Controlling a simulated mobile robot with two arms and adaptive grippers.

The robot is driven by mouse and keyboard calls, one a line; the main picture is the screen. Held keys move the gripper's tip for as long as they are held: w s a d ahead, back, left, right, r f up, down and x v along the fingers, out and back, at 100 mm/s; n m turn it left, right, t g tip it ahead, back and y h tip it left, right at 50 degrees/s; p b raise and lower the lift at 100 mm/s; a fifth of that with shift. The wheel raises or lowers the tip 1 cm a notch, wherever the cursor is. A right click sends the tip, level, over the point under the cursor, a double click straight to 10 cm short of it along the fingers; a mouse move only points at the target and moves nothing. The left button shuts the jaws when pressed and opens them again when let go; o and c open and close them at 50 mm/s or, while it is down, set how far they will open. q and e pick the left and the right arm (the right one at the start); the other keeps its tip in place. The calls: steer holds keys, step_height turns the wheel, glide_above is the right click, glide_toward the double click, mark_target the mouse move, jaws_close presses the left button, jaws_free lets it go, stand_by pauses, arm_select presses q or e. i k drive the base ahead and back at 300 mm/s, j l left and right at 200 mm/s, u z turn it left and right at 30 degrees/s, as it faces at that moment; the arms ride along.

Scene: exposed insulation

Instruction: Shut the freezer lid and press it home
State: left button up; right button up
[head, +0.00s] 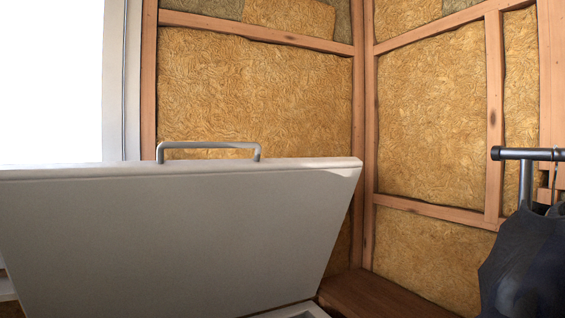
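The freezer lid (180,235) stands raised and tilted, filling the lower left of the head view, with its grey face towards me. A grey bar handle (208,146) shows at the lid's top edge. A small piece of the freezer body's rim (298,312) shows at the bottom of the picture, below the lid. The rest of the freezer body is out of view. Neither of my grippers shows in this view.
Wooden studs (364,130) and yellow insulation (255,90) form the corner behind the lid. A brown wooden surface (385,298) lies right of the freezer. A dark object with a grey T-shaped bar (528,154) stands at the right edge. A bright opening (50,80) is at left.

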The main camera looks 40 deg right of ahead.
mark_target(160, 238)
steer(key=z, duration=0.95)
steer(key=i+j+u, duration=0.2)
steer(key=j+u, duration=0.2)
steer(key=i+j, duration=0.05)
steer(key=j, duration=0.05)
